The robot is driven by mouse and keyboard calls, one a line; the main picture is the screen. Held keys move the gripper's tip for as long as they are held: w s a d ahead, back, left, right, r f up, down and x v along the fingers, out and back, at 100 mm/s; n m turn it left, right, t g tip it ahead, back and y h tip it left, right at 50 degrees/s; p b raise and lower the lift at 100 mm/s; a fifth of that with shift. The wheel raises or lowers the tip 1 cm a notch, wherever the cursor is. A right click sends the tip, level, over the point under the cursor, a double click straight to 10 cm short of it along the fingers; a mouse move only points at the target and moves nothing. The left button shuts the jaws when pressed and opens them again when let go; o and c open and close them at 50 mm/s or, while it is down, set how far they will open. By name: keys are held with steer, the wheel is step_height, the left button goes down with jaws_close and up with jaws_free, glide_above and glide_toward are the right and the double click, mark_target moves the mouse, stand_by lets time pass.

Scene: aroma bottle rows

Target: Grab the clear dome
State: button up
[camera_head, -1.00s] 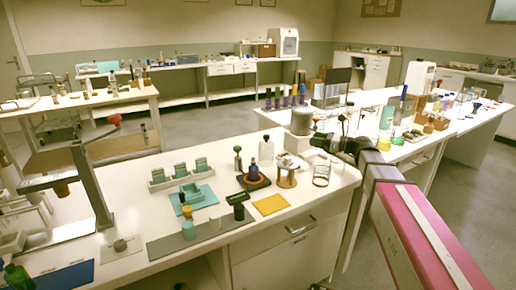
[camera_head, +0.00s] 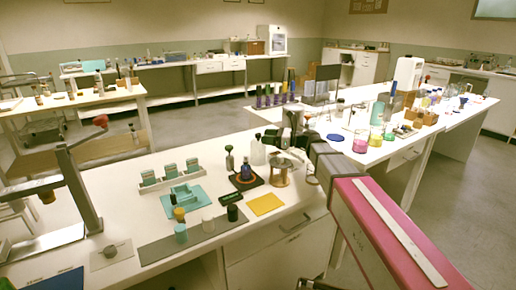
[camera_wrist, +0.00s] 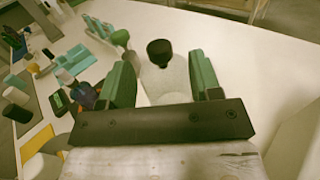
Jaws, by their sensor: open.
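The clear dome (camera_wrist: 172,84), pale and see-through with a black knob on top, stands on the white bench. In the wrist view it shows between the two green fingers of my gripper (camera_wrist: 162,72), which is open with a gap on both sides. The dome's near lower part is hidden by the gripper body. Whether the fingers are level with the dome is hard to tell.
A dark square base with a small flask (camera_head: 246,173) and a wooden spool-like stand (camera_head: 279,173) sit close in front of the dome. A yellow mat (camera_head: 266,204) and a teal tray (camera_head: 187,197) lie nearer. The bench beyond the dome looks clear in the wrist view.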

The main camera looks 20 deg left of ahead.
mark_target(258, 134)
steer(key=a, duration=0.4)
steer(key=shift+s+a, duration=0.15)
steer(key=shift+s, duration=0.1)
jaws_close()
